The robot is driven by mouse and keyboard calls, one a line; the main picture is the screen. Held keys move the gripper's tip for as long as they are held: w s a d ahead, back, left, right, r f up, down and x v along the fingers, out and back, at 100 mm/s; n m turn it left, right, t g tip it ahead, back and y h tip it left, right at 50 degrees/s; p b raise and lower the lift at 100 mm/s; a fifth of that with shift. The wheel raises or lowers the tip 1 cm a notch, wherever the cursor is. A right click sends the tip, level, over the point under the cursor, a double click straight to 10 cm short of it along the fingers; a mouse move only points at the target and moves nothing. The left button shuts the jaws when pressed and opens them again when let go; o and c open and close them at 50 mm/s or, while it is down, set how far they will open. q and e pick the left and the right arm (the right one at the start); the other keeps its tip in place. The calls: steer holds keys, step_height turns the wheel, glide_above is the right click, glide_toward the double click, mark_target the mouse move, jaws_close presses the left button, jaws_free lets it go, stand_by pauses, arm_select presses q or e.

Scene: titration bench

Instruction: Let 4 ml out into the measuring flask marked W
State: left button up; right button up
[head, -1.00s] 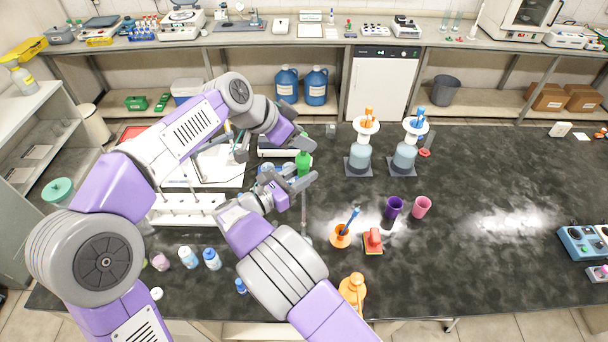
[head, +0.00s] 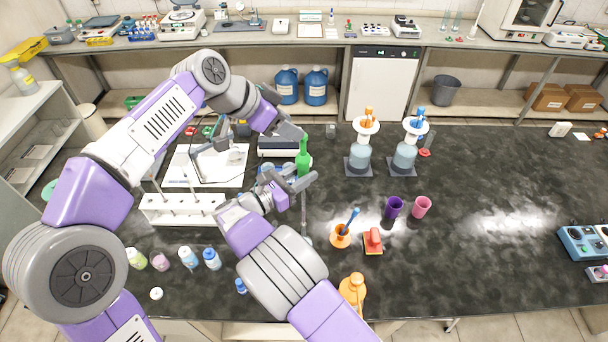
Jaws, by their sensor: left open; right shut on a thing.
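My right gripper (head: 296,184) is shut, apparently around the upper part of a slim clear glass vessel (head: 305,215) whose long narrow part hangs or stands below the fingers. Its foot and any mark on it are too small to read. A green bottle-shaped thing (head: 303,157) shows just behind and above the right fingers. My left gripper (head: 293,137) is open and above the right one, close to the green thing. Its fingers are partly hidden by its own wrist. I cannot make out a letter W on any vessel.
A white rack (head: 180,215) with upright rods stands left of the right gripper. Two dispenser bottles (head: 361,155) (head: 405,155) stand at the back. Purple (head: 394,208) and pink (head: 422,208) cups stand right of centre. Several small bottles line the front left.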

arm_select(q)
steer(key=shift+a+r, duration=0.15)
steer(key=shift+r, duration=0.05)
steer(key=v, duration=1.2)
stand_by(0.6)
